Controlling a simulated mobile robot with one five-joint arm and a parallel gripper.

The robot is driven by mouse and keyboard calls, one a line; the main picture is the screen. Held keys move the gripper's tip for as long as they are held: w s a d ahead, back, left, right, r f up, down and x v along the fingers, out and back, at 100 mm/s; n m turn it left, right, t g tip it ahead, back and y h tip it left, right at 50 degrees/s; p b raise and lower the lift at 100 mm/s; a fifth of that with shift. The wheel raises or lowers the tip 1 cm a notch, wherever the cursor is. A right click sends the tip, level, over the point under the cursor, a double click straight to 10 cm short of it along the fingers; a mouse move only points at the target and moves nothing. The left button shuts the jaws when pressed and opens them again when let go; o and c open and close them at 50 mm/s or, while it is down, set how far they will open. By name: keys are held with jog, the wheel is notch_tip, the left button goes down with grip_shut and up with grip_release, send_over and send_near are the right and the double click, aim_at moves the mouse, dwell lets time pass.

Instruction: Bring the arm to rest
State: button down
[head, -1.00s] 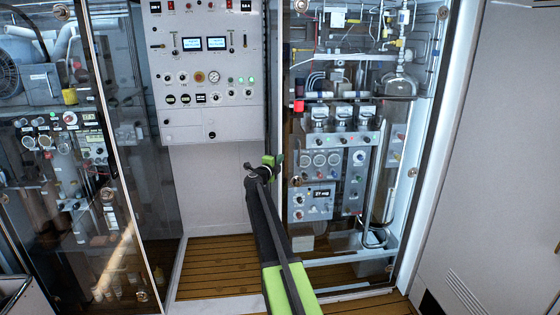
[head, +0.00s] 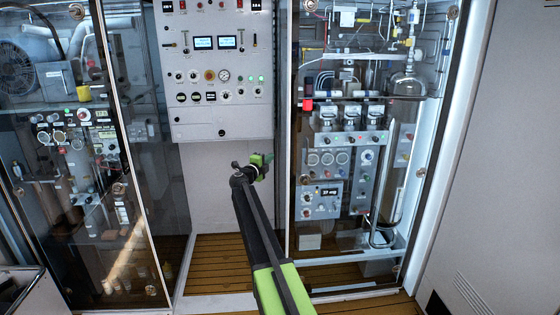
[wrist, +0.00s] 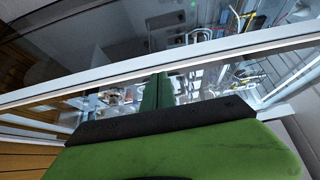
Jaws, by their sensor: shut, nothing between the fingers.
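My gripper (head: 262,163) is at the end of my black and green arm, which reaches forward from the bottom of the head view. It appears in front of the pale wall below the grey control panel (head: 216,70), near the left edge of the right glass cabinet (head: 345,150). In the wrist view my green gripper fingers (wrist: 157,92) are together with nothing between them. A white frame edge crosses behind them, with glass and cabinet fittings beyond. I cannot tell the exact gap between the fingers and the frame.
A left glass cabinet (head: 75,150) holds a fan and several instruments. A plain grey wall (head: 500,160) stands at the right. Wooden slatted floor (head: 215,262) shows below the control panel. A dark-rimmed bin (head: 18,290) is at the lower left corner.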

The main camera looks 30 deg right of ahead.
jog(key=shift+w+a+f, duration=0.1)
jog(key=shift+w+a, duration=0.2)
jog(key=shift+w, duration=0.05)
